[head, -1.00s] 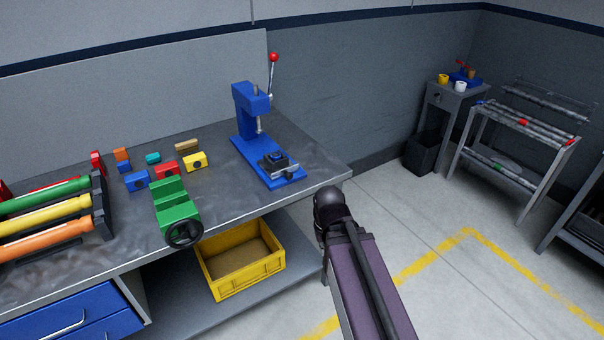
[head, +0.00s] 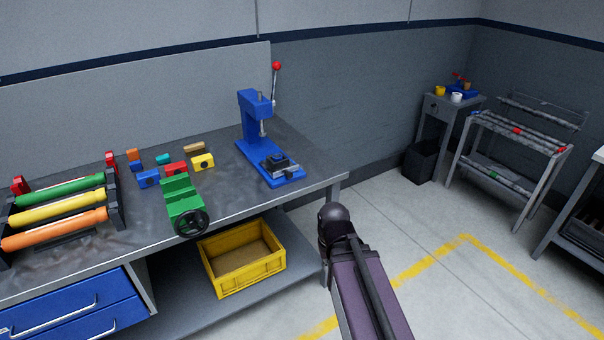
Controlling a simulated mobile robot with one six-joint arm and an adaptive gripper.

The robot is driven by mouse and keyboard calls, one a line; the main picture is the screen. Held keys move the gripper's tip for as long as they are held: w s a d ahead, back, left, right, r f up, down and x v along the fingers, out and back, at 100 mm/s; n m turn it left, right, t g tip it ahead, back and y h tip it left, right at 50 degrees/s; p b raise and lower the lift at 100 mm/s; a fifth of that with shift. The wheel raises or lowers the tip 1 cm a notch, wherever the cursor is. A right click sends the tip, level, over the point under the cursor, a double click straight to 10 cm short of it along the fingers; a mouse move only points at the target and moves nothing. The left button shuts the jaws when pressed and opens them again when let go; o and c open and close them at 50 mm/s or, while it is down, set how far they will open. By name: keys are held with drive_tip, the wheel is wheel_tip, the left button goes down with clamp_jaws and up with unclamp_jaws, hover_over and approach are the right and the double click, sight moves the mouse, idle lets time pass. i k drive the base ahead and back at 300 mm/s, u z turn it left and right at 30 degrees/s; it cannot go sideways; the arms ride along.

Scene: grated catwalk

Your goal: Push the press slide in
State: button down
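A blue press (head: 252,118) with a red-knobbed lever (head: 276,68) stands near the right end of the workbench in the head view. Its press slide (head: 278,164), a dark block with a small grey handle, sits on the front of the blue base, toward the bench's front edge. My arm rises from the bottom of the picture, in front of and to the right of the bench, apart from the press. My gripper's fingers cannot be made out.
A green vise (head: 180,203) and several coloured blocks lie left of the press on the workbench (head: 133,214). A rack with coloured rollers (head: 66,215) is further left. A yellow bin (head: 242,262) sits on the shelf below. Open floor (head: 420,222) lies to the right.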

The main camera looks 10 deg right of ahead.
sight(281, 165)
drive_tip(key=z, duration=0.05)
drive_tip(key=k, duration=0.25)
drive_tip(key=u, duration=0.1)
drive_tip(key=i, duration=0.9)
drive_tip(key=z, duration=1.15)
